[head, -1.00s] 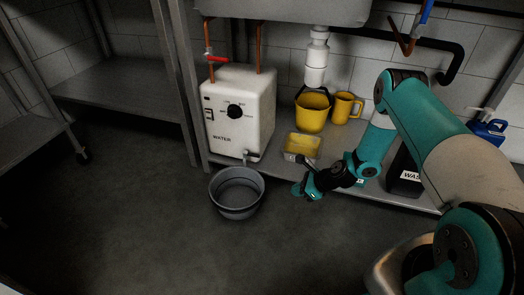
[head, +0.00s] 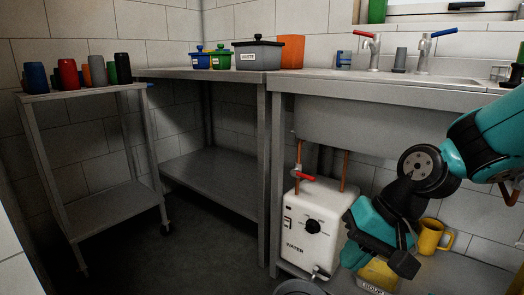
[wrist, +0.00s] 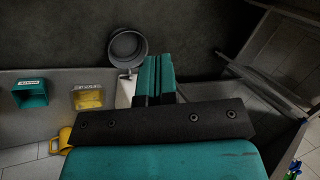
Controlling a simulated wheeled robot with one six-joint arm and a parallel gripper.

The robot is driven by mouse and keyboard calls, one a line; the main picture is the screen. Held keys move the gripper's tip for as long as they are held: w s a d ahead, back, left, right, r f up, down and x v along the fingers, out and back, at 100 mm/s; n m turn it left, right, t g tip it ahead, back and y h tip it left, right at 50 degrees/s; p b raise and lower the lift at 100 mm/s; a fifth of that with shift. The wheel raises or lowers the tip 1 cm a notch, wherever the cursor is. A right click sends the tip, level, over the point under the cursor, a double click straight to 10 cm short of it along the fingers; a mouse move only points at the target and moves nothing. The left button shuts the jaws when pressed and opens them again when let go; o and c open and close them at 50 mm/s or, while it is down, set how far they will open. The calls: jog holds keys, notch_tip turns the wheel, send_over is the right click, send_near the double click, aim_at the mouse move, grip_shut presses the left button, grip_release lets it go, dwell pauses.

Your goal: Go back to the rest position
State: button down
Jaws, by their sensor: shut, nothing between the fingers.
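My gripper (wrist: 155,68) shows in the wrist view with its teal fingers together and nothing between them. In the head view my arm comes in from the right. The gripper hangs in front of the white water heater's right side and above the yellow container (head: 378,275), partly covering both. I cannot make out the fingertips there. The arm is folded in front of the sink unit, clear of the worktop.
The water heater (head: 312,225) stands below the sink (head: 375,125). A grey pot (wrist: 127,47) is on the floor. A yellow mug (head: 430,237) is right of the gripper. Cups stand on a cart (head: 110,210) at left. Lidded tubs, including a waste tub (head: 258,57), sit on the worktop.

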jog(key=s+r+n+h+p, duration=0.2)
jog(key=s+r+n, duration=0.6)
jog(key=s, duration=0.6)
notch_tip(320, 180, up, 38)
jog(key=p, duration=3.8)
jog(key=shift+g, duration=0.3)
